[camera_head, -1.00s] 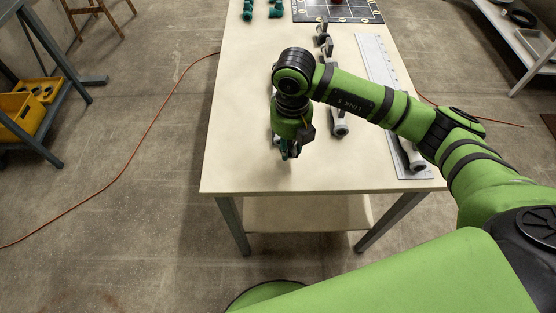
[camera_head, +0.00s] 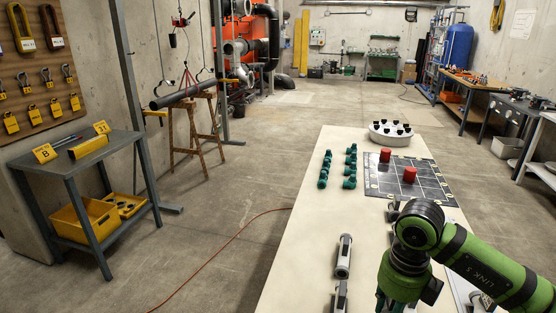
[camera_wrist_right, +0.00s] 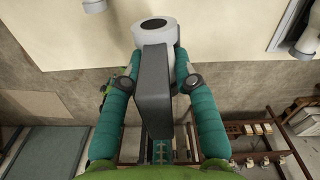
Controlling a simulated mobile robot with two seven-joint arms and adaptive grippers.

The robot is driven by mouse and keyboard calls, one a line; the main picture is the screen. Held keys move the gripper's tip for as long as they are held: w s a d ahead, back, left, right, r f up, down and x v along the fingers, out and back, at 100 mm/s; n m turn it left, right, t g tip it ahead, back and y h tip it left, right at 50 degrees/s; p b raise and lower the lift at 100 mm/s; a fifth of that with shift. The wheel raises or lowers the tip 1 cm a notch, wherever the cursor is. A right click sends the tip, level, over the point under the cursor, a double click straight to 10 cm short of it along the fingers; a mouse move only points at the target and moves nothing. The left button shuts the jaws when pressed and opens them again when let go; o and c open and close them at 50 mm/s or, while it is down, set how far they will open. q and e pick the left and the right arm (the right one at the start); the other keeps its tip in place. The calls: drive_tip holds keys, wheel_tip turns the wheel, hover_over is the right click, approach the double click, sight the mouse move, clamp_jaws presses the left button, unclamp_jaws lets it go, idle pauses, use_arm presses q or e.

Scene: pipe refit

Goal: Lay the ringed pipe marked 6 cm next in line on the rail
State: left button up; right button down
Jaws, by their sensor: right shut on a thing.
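In the right wrist view, my right gripper (camera_wrist_right: 158,85) has its teal fingers closed on either side of a dark grey block. This block belongs to a held pipe (camera_wrist_right: 155,37) with a pale round end and a dark bore. No 6 cm mark is readable. In the head view, my right gripper (camera_head: 394,303) is at the bottom edge over the table, its fingertips cut off. Two pale-ended pipes (camera_head: 343,256) lie on the table to its left. The rail is mostly hidden behind my right arm. My left gripper is not in view.
The pale table (camera_head: 300,250) also bears a dark grid mat (camera_head: 432,185) with red cylinders (camera_head: 409,175), several teal pieces (camera_head: 350,168) and a white round holder (camera_head: 390,138) at the far end. A grey side table (camera_head: 75,165) stands at the left. The tabletop's left strip is clear.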

drive_tip(key=n, duration=0.4)
drive_tip(key=shift+s+a+r+n, duration=0.15)
drive_tip(key=shift+s+a+n, duration=0.25)
drive_tip(key=s+a+n, duration=0.1)
drive_tip(key=s+n, duration=0.1)
drive_tip(key=n, duration=1.2)
drive_tip(key=s+a+n, duration=0.2)
drive_tip(key=s+n, duration=0.1)
drive_tip(key=n, duration=1.1)
drive_tip(key=shift+a+r+n, duration=0.25)
drive_tip(key=shift+r+n, duration=0.05)
drive_tip(key=shift+r, duration=0.15)
